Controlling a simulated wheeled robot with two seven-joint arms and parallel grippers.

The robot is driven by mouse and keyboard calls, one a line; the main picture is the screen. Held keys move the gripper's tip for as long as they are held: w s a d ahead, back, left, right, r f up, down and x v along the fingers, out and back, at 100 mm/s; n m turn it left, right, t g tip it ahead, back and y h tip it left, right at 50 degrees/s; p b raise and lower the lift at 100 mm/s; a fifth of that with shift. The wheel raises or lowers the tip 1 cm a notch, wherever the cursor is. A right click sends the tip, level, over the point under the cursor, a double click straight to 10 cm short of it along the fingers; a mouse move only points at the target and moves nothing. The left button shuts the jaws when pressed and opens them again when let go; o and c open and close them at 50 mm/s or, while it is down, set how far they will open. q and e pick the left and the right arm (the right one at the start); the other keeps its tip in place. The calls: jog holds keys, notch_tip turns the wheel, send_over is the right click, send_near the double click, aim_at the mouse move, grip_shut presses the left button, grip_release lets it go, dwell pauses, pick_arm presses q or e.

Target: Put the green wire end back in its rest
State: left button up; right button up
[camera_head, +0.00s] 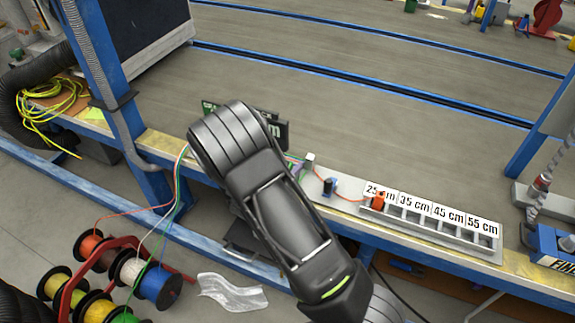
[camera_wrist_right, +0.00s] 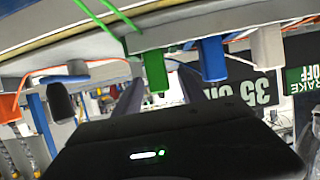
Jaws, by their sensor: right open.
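The green wire end (camera_wrist_right: 155,70) shows in the right wrist view as a green block with the green wire (camera_wrist_right: 108,14) running to it. It hangs at the edge of the bench, beside a blue wire end (camera_wrist_right: 212,58) and a white one (camera_wrist_right: 267,47). My right gripper (camera_wrist_right: 160,84) is open, with its two fingers on either side of the green end in this view. I cannot tell whether they touch it. In the head view my right arm hides the green end and most of its rest; only part of the gripper (camera_head: 298,168) shows. My left gripper is out of view.
A white rack (camera_head: 440,228) labelled 25 to 55 cm holds an orange wire end (camera_head: 377,201). Dark signs (camera_head: 283,133) stand behind my arm. Wire spools (camera_head: 130,271) are on the floor at left.

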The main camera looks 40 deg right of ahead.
jog(key=p+v, duration=0.1)
jog(key=v, duration=0.6)
jog(key=shift+s+a+r, duration=0.15)
jog(key=shift+s+a, duration=0.1)
jog(key=shift+a, duration=0.05)
dwell(0.8)
